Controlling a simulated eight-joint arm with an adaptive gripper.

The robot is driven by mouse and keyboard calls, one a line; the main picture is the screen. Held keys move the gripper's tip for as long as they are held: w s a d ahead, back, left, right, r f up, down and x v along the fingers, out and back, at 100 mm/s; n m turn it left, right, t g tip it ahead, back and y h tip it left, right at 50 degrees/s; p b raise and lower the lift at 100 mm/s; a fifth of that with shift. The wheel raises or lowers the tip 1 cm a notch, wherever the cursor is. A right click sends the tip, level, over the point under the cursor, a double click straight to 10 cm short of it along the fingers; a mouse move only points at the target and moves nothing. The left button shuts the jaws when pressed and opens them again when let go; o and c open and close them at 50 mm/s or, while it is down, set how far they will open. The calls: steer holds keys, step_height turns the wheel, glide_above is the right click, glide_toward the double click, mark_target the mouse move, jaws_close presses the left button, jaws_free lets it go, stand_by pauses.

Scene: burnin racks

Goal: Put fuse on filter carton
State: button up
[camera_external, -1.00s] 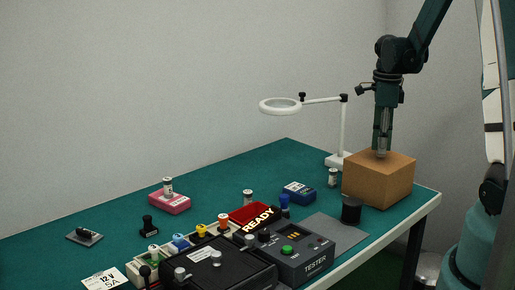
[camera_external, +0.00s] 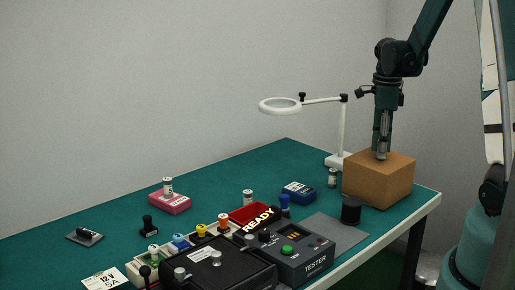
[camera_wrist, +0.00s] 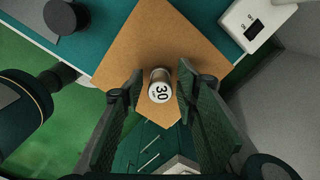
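The filter carton, a plain brown box (camera_external: 378,184), stands at the right end of the green table. A small white fuse marked 30 (camera_wrist: 160,88) is at the carton's top face, end toward the camera in the wrist view. The carton's top also shows in the wrist view (camera_wrist: 140,45). My gripper (camera_external: 381,150) points straight down over the carton, low at its top. In the wrist view, my gripper's fingers (camera_wrist: 160,95) stand on either side of the fuse, with narrow gaps showing. The fuse's lower end is hidden, so its contact with the carton cannot be seen directly.
A white magnifier lamp (camera_external: 343,130) stands just behind the carton. Another fuse (camera_external: 332,177), a black cylinder (camera_external: 351,211) and a blue box (camera_external: 299,192) are left of it. A pink box (camera_external: 170,203) and the tester (camera_external: 300,258) are farther off. The table's back left is clear.

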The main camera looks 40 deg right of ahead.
steer(key=shift+r, duration=0.15)
step_height(320, 180, up, 12)
stand_by(0.8)
stand_by(0.8)
steer(key=s+a+r+n+t, duration=0.1)
steer(key=a+r+n, duration=0.25)
steer(key=a, duration=0.35)
steer(key=s+a+r+n+t+h, duration=0.1)
steer(key=a+r+n, duration=0.2)
steer(key=a+n, duration=0.3)
steer(key=s+a+r+n+t, duration=0.1)
steer(key=a+r+n, duration=0.25)
steer(key=a, duration=0.35)
steer(key=s+a+n+t, duration=0.2)
steer(key=s+a+n, duration=0.3)
steer(key=a+n, duration=0.3)
steer(key=s+a+n+t+y, duration=0.1)
steer(key=s+a+n, duration=0.4)
steer(key=a, duration=0.5)
steer(key=n+t, duration=0.1)
steer(key=n, duration=0.1)
steer(key=shift+s+r+n, duration=0.3)
steer(key=shift+r+n, duration=0.1)
